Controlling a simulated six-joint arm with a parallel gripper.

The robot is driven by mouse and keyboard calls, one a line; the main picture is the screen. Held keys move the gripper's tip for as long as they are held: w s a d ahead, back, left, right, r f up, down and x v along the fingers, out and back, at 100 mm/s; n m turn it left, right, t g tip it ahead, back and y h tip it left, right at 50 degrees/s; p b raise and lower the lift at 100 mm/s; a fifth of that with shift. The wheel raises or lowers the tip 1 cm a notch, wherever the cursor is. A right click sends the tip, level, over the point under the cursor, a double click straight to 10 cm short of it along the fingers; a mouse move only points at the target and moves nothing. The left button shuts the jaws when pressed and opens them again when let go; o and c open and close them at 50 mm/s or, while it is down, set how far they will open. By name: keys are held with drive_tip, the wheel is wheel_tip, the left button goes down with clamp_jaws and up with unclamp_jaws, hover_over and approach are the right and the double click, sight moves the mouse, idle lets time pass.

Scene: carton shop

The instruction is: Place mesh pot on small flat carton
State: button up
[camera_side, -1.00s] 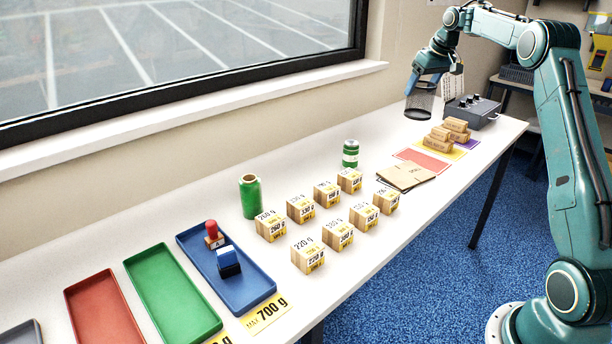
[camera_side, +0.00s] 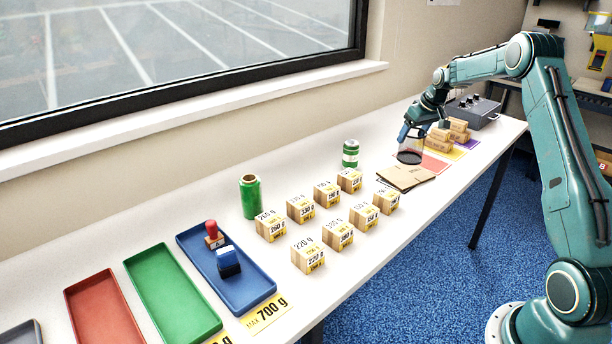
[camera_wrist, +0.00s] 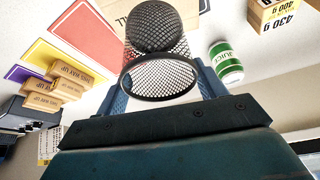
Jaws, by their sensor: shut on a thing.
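My gripper (camera_side: 408,138) is shut on the black mesh pot (camera_side: 410,156), which hangs upright between the fingers near the back edge of the small flat carton (camera_side: 405,179) in the side view. Any gap between pot and carton is hard to judge. In the wrist view the mesh pot (camera_wrist: 158,28) sits between the blue fingers, its round rim nearest the camera. Part of the brown flat carton (camera_wrist: 117,10) shows beyond the pot, which hides much of it.
A red sheet (camera_side: 432,163) and stacked small cartons (camera_side: 440,140) lie right of the flat carton. A green can (camera_side: 350,154) and several weight-marked blocks (camera_side: 351,180) stand to its left. A dark control box (camera_side: 474,111) is at the far end.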

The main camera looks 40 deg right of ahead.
sight(411, 147)
drive_tip(key=shift+f, duration=0.4)
drive_tip(key=shift+f, duration=0.1)
drive_tip(key=shift+f, duration=2.05)
drive_tip(key=o, duration=1.3)
drive_tip(key=shift+f, duration=0.15)
drive_tip(key=shift+r, duration=0.2)
drive_tip(key=v, duration=1.2)
